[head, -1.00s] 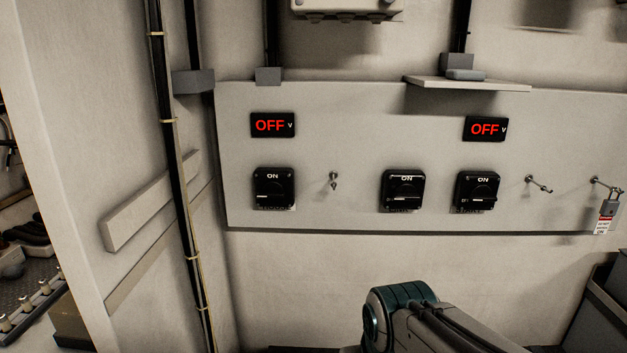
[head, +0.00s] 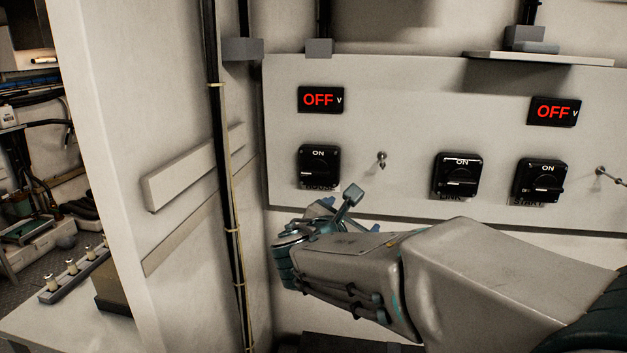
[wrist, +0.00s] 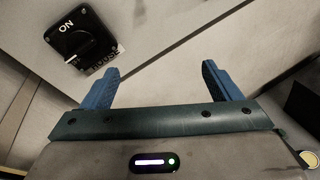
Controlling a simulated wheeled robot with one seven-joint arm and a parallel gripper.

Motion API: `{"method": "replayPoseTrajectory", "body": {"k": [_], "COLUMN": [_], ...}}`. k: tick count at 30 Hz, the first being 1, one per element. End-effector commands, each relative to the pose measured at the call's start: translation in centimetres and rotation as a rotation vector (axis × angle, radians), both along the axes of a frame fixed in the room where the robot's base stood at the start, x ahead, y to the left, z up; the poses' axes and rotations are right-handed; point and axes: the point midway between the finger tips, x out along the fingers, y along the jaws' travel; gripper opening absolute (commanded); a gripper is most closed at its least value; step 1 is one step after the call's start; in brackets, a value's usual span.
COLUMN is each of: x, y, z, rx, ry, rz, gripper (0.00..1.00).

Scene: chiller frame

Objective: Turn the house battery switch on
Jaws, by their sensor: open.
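The house battery switch (head: 319,167) is a black square rotary switch at the left of the pale panel, with "ON" at its top and a partly covered label below that appears to read HOUSE. Its handle lies horizontal, off the ON mark. A display (head: 321,100) above it reads OFF in red. In the wrist view the switch (wrist: 76,33) sits at upper left, beyond the left finger. My gripper (head: 350,215) is below and slightly right of the switch in the head view. Its blue fingers (wrist: 167,88) are apart and empty, touching nothing I can see.
Two similar switches, LINK (head: 457,176) and START (head: 540,181), sit to the right, with a second OFF display (head: 554,111). A small hook (head: 381,160) projects beside the house switch. A vertical conduit (head: 222,180) and wall corner stand left.

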Motion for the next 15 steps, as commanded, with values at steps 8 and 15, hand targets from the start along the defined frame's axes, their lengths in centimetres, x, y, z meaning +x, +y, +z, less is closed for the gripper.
{"method": "replayPoseTrajectory", "body": {"k": [8, 15], "x": [2.8, 4.5], "y": [8.2, 9.0], "z": [2.2, 2.6], "rx": [-0.362, -0.413], "ry": [-0.078, -0.092], "rz": [0.259, 0.291], "gripper": [0.84, 0.84]}}
